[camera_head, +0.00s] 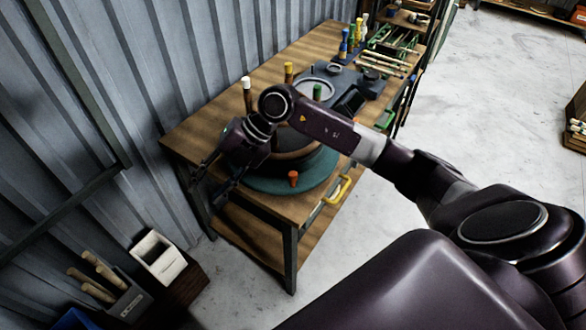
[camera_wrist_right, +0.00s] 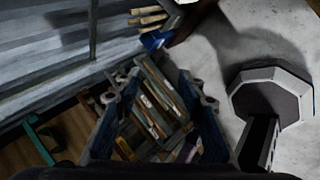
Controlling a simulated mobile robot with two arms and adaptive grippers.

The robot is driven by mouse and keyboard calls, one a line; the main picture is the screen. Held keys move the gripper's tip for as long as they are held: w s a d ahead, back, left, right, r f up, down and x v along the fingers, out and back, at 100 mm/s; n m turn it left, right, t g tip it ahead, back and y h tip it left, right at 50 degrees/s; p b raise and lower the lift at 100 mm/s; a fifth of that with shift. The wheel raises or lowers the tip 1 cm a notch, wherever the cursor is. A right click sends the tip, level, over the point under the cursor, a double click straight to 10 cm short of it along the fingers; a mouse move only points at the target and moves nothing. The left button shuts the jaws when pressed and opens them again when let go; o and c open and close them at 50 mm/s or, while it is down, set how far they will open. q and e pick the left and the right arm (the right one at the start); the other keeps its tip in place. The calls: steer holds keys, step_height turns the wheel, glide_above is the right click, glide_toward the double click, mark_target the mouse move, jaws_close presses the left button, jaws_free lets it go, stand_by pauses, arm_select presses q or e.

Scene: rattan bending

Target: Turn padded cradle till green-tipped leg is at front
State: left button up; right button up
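The round padded cradle (camera_head: 313,165) sits on a green disc (camera_head: 268,185) on the wooden table. My right forearm crosses in front of it and hides much of it. An orange-tipped leg (camera_head: 293,179) stands at the near side. A green-tipped leg (camera_head: 317,91) stands at the far side, a white-tipped leg (camera_head: 247,83) at the far left, and a yellow-tipped leg (camera_head: 288,70) at the back. My right gripper (camera_head: 208,186) is at the cradle's left, near the table's left edge. In the wrist view its fingers (camera_wrist_right: 157,92) are apart with nothing between them. My left gripper is out of view.
Several coloured bottles (camera_head: 351,42) and a grey fixture (camera_head: 350,80) stand on the table's far part. A white bin (camera_head: 158,257) stands lower left. The corrugated wall (camera_head: 110,90) runs close along the left.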

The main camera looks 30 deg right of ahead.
steer(key=d+f+m+g+h, duration=0.15)
steer(key=d+h, duration=0.35)
steer(key=d, duration=0.8)
steer(key=m+h, duration=0.2)
steer(key=h, duration=0.1)
glide_above(293, 172)
steer(key=shift+a+r+g, duration=0.25)
steer(key=shift+a+g, duration=0.1)
steer(key=shift+s+d+h, duration=0.1)
steer(key=shift+d+h, duration=0.2)
steer(key=shift+d, duration=0.1)
step_height(293, 172, down, 7)
steer(key=shift+r+p, duration=0.1)
steer(key=shift+p, duration=1)
steer(key=shift+f, duration=0.4)
steer(key=shift+c, duration=0.7)
jaws_close()
steer(key=shift+a, duration=0.1)
